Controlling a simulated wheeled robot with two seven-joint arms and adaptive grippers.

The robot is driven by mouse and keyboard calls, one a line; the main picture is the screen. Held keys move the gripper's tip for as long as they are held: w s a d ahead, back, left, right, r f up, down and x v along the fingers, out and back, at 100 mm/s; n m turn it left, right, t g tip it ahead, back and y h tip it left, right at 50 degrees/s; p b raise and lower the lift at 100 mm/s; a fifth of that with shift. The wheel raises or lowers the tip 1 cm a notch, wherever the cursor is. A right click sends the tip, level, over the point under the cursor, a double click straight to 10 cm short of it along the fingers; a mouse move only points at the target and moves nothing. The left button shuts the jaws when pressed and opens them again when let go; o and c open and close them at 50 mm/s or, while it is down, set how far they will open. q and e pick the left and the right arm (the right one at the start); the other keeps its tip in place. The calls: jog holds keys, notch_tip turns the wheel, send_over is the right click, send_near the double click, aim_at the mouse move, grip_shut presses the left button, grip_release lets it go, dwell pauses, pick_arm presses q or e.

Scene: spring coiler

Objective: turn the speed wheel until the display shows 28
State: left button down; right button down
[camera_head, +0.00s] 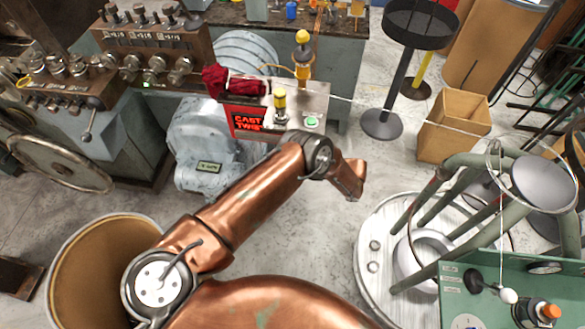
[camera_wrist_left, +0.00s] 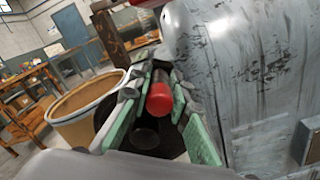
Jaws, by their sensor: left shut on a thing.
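In the left wrist view my left gripper (camera_wrist_left: 160,82) has its green-padded fingers around a red cylindrical handle (camera_wrist_left: 159,98) and is shut on it. A dark round part (camera_wrist_left: 108,112), perhaps the speed wheel, shows partly behind the fingers. In the head view my copper left arm reaches over the floor; its gripper is hidden, and I cannot make out the wheel there. A small display plate (camera_head: 208,167) is on the grey machine housing (camera_head: 200,135); its figures are too small to read. My right gripper is not in view.
A tan drum (camera_head: 75,270) stands at lower left, and also shows in the wrist view (camera_wrist_left: 85,110). A large handwheel (camera_head: 60,163) is at left. A green panel (camera_head: 455,290) and round platform (camera_head: 375,225) are at right.

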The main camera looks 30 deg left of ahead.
pick_arm(q)
jog(key=shift+w+a+f, duration=0.35)
jog(key=shift+w+d, duration=0.1)
jog(key=c, duration=2)
grip_release()
jog(key=shift+o, duration=1)
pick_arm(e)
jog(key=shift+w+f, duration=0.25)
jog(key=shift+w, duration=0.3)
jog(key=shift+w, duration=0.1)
